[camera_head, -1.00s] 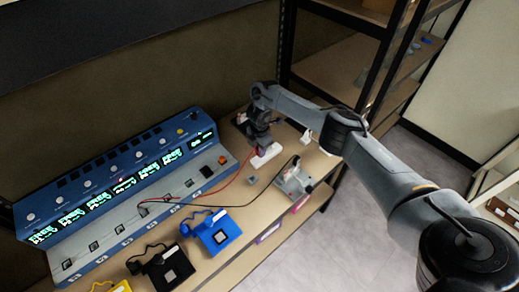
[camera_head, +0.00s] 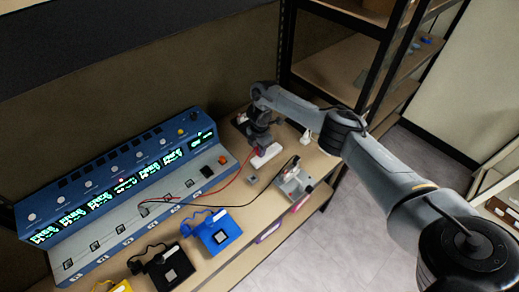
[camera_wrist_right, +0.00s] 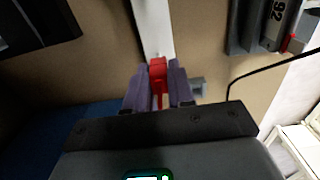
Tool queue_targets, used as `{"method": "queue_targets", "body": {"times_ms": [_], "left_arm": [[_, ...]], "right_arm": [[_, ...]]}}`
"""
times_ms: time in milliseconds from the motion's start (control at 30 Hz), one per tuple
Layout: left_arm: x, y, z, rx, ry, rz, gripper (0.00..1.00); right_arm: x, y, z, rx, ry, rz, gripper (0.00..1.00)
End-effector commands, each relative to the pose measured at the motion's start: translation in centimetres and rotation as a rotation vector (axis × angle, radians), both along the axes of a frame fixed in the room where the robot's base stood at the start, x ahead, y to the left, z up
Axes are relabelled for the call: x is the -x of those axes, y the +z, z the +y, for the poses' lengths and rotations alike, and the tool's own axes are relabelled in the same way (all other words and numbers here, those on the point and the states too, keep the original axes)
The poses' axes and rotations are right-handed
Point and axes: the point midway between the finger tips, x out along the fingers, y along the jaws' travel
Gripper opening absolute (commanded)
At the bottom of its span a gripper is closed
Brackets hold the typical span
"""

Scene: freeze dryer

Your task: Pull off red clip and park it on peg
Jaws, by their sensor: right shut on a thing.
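My right gripper (camera_head: 259,150) is at the far right part of the bench, just above a long white block (camera_head: 268,156). In the right wrist view its two purple fingertips (camera_wrist_right: 158,90) are shut on the red clip (camera_wrist_right: 158,74). The white block (camera_wrist_right: 152,25) lies directly beyond the clip; I cannot tell whether the clip touches it. A red wire (camera_head: 232,180) runs from near the gripper toward the blue instrument. No peg can be made out clearly. My left gripper is not in view.
A blue multi-channel instrument (camera_head: 110,190) with lit displays stands along the wall. Blue (camera_head: 214,231) and black (camera_head: 163,267) devices sit in front. A grey fixture (camera_head: 294,183) with a black cable stands right of the gripper. A shelf rack (camera_head: 335,75) is behind.

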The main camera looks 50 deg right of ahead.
Motion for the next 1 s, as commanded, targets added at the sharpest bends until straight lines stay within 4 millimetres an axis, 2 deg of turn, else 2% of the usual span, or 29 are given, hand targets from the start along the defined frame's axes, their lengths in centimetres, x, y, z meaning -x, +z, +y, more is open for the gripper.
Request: {"method": "queue_targets", "body": {"times_ms": [533, 1000], "left_arm": [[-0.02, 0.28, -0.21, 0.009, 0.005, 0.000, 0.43], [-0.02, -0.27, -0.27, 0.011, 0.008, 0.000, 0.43]], "right_arm": [[-0.01, -0.02, 0.03, 0.000, 0.000, 0.000, 0.00], [-0.01, -0.76, 0.04, 0.000, 0.000, 0.000, 0.00]]}}
